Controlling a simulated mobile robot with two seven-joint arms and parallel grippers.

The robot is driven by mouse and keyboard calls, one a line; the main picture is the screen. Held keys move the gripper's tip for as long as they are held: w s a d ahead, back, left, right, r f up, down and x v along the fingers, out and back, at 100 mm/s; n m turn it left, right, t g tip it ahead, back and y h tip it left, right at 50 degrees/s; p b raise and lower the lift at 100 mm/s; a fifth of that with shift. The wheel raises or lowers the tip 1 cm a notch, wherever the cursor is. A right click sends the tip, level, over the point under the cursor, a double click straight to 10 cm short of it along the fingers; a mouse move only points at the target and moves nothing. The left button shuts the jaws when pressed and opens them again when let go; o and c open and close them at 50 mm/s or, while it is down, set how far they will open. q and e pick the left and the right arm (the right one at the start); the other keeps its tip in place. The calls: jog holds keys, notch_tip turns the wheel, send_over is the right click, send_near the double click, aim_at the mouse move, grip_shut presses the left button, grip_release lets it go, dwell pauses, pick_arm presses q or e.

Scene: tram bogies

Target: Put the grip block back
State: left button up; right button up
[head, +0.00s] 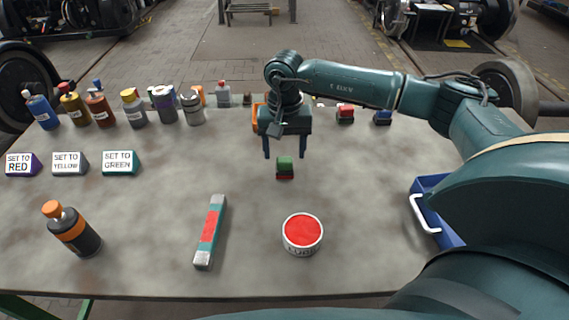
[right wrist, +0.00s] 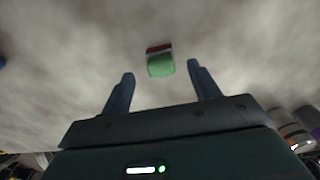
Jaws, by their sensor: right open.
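A small block, green on top and dark red at its base, which I take to be the grip block (head: 285,167), stands on the grey table near the middle. In the right wrist view the block (right wrist: 160,64) shows just ahead of the fingertips, roughly between their lines. My right gripper (head: 284,156) is open and empty, its fingers pointing down over the table behind or above the block. Its two spread fingers also show in the right wrist view (right wrist: 161,73). I cannot tell the exact height of the fingertips. My left gripper is not in view.
A red tin (head: 302,233), a teal-and-red bar (head: 210,232) and an orange-capped bottle (head: 74,231) stand or lie in front. Signs (head: 69,163) and several bottles (head: 133,109) are at left. A red block (head: 345,114) and blue block (head: 383,117) sit behind; a blue bin (head: 447,239) is right.

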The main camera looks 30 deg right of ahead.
aim_at(284, 162)
notch_tip(284, 162, up, 6)
jog(key=shift+b, duration=0.3)
dwell(0.4)
